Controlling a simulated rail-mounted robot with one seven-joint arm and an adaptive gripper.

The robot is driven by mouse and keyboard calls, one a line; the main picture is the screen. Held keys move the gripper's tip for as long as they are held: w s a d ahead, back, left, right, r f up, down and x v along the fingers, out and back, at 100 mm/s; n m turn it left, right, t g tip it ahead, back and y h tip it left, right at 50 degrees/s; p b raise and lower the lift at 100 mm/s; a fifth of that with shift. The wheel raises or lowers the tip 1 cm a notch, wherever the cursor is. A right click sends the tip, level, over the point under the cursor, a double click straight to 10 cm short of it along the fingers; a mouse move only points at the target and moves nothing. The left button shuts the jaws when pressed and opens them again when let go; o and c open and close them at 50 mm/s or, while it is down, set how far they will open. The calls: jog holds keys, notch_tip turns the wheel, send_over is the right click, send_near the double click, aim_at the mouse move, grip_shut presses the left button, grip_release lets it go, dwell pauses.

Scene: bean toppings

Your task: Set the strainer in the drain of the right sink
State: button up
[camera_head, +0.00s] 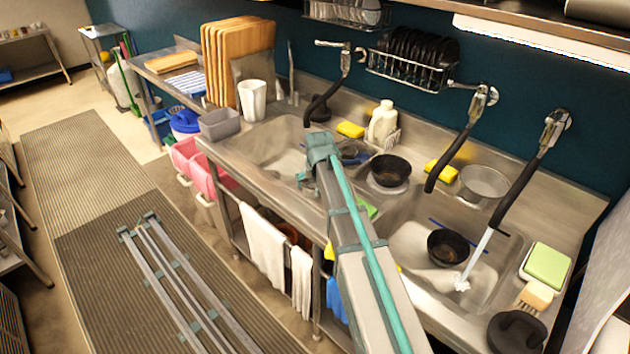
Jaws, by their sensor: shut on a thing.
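The right sink (410,235) holds a dark bowl (448,247). A stream of water (478,252) falls to the right of the bowl and ends in a white splash near the sink floor. I cannot make out the drain or the strainer in this view. My grey and teal arm reaches up from the bottom across the sink front, and its bend is over the divider area between the sinks. My gripper is hidden behind the arm, so its fingers and anything in them do not show.
The left sink (280,142) lies beyond my arm. Black hose taps (455,150) hang over the basins. A green sponge (547,264) and a black round object (515,332) are at right.

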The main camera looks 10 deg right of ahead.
jog(key=shift+f, duration=0.15)
jog(key=o, duration=1.1)
jog(key=b+v, duration=0.2)
jog(key=v, duration=1)
jog(key=shift+r+b, duration=0.25)
jog(key=shift+b, duration=0.1)
